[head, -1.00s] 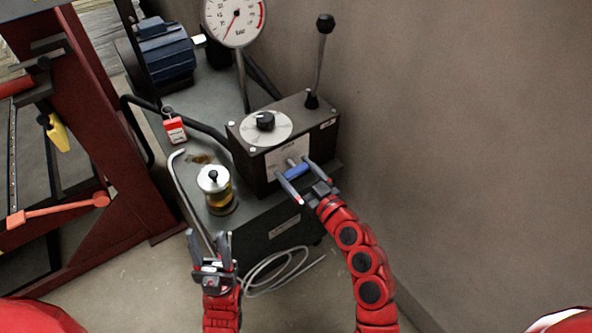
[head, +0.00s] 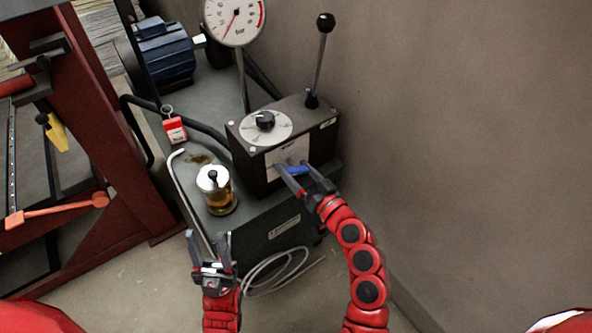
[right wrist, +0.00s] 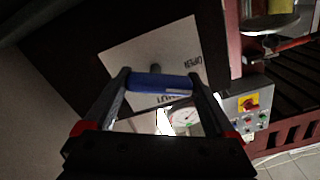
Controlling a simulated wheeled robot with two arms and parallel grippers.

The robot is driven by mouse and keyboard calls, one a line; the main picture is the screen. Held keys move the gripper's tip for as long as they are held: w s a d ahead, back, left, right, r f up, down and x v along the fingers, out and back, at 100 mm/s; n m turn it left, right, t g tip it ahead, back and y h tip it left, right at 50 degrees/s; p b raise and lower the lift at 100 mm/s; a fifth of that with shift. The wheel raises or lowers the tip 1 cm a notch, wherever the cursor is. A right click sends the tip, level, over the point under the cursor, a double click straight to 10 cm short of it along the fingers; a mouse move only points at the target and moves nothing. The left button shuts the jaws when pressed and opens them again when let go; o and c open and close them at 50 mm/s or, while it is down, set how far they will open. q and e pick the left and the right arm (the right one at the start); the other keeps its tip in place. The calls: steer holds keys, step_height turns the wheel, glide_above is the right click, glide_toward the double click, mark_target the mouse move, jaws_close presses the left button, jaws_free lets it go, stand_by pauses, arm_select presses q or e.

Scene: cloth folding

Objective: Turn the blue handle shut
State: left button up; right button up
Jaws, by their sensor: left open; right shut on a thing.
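The blue handle (head: 297,170) is on the front face of a dark control box (head: 322,137), against a white label plate. My right gripper (head: 290,167) is shut on it. In the right wrist view, the blue handle (right wrist: 157,82) lies crosswise between the fingertips, one finger at each end. The plate (right wrist: 120,48) behind it bears the word OPEN and a second word partly hidden by the handle. My left gripper (head: 208,234) is open, low in the head view, near the lower end of a bent pale rod (head: 183,185).
A black-knobbed lever (head: 319,60) and a dial (head: 266,124) are on the box top. A pressure gauge (head: 233,18), blue motor (head: 165,55), red tag (head: 174,130) and amber-filled jar (head: 216,190) stand around. A wall (head: 460,140) is close on the right; a cable coil (head: 275,270) lies below.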

steer(key=m, duration=0.3)
steer(key=shift+d+r+m+p, duration=0.15)
steer(key=shift+m+p, duration=0.15)
steer(key=shift+m, duration=0.1)
steer(key=m, duration=0.2)
steer(key=shift+w+m+p, duration=0.1)
steer(key=shift+m+p, duration=0.3)
steer(key=m+p, duration=0.1)
steer(key=m, duration=0.3)
steer(key=shift+w+d, duration=0.1)
steer(key=shift+d, duration=0.05)
steer(key=shift+m+p, duration=0.5)
steer(key=shift+m, duration=0.5)
steer(key=o, duration=1.1)
steer(key=shift+c, duration=0.2)
